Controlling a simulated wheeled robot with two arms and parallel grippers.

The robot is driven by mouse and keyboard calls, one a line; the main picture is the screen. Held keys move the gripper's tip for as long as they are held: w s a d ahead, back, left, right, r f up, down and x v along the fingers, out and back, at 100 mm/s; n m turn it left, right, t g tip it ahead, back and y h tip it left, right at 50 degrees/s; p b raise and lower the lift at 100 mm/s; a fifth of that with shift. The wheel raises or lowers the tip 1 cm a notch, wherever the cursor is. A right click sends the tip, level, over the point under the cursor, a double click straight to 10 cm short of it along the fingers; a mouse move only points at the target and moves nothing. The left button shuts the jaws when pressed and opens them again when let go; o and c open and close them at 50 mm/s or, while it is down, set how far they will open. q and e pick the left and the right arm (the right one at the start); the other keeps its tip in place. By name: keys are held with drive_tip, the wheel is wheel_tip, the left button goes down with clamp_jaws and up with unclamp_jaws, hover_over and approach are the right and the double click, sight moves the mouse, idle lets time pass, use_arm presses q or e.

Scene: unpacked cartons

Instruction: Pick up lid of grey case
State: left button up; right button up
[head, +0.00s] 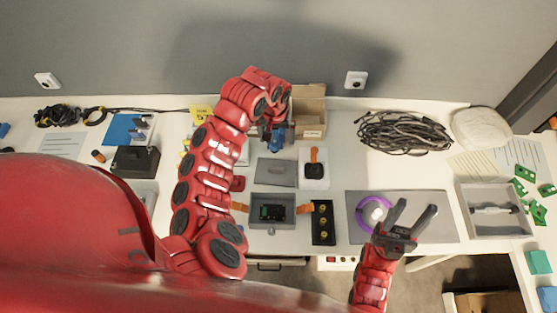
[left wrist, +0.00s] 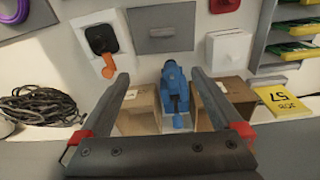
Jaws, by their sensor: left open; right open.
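The grey lid (head: 276,172) lies flat behind the open grey case (head: 288,200), which holds a dark electronic board. My right gripper (head: 412,212) is open and empty above the grey mat (head: 435,230), right of the case.
Cardboard boxes (left wrist: 140,108) stand around the blue tool. A white box with a black and orange item (head: 314,170) is right of the lid. A black tray with yellow parts (head: 323,222) is beside the case. A cable coil (head: 403,132) lies at the back right.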

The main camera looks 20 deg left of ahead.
use_arm(q)
drive_tip(key=s+r, duration=0.1)
drive_tip(key=g+b, duration=0.1)
drive_tip(key=b, duration=0.4)
hover_over(276, 168)
drive_tip(key=f, duration=1.1)
drive_tip(key=shift+s+f, duration=0.2)
drive_tip(key=shift+f, duration=0.1)
drive_tip(key=shift+f+p, duration=0.4)
wheel_tip(276, 168, down, 3)
drive_tip(key=shift+w+r+p, duration=0.1)
drive_tip(key=shift+w+p, duration=0.05)
drive_tip(key=shift+p, duration=0.55)
drive_tip(key=shift+f, duration=0.8)
drive_tip(key=c, duration=1.5)
